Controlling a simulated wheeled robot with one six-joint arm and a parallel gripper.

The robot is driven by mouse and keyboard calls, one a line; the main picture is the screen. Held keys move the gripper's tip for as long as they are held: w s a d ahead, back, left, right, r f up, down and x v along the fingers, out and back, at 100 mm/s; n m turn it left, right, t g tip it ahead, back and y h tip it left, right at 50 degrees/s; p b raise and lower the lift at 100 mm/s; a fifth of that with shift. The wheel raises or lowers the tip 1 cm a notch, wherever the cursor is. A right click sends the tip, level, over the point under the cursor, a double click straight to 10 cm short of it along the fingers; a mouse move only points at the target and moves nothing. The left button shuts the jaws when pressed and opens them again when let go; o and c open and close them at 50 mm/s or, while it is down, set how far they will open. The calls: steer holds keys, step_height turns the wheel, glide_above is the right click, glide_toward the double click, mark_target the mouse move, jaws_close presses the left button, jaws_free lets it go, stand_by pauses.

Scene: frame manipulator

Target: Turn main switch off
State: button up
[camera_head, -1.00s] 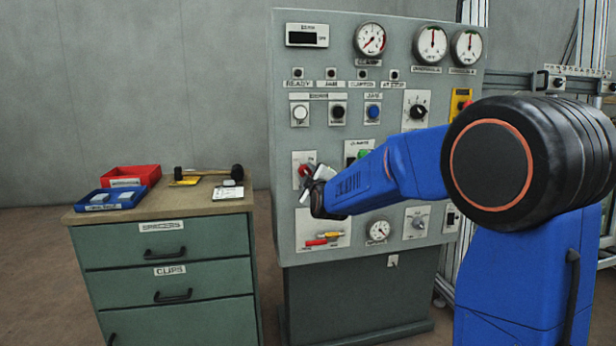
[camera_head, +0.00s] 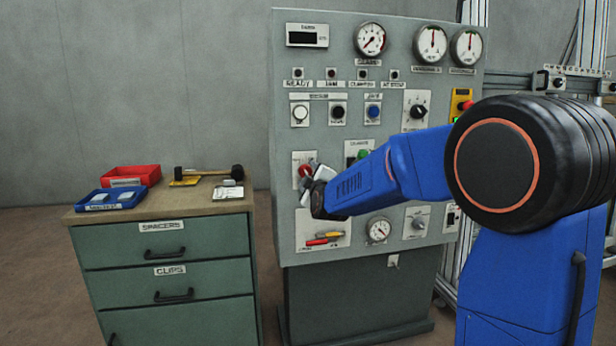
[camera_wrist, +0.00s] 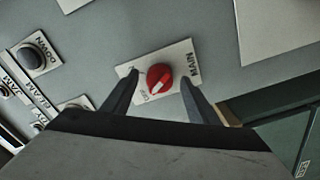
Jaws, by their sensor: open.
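The main switch is a red round knob with a white pointer mark (camera_wrist: 160,78) on a white plate labelled MAIN (camera_wrist: 185,55) in the wrist view. The pointer lies toward the lettering at the plate's lower left, which looks like OFF. In the head view the red knob (camera_head: 305,170) shows at the lower left of the grey panel (camera_head: 340,230), partly covered by my gripper (camera_head: 308,187). In the wrist view my gripper (camera_wrist: 155,95) is open, with one dark finger on each side of the knob. I cannot tell whether the fingers touch it.
Other buttons, dials and gauges (camera_head: 379,229) surround the switch on the panel. A green drawer cabinet (camera_head: 165,260) with a red tray (camera_head: 131,176), a blue tray (camera_head: 110,199) and a hammer (camera_head: 208,171) stands left.

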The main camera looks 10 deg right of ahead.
steer(key=s, duration=1.7)
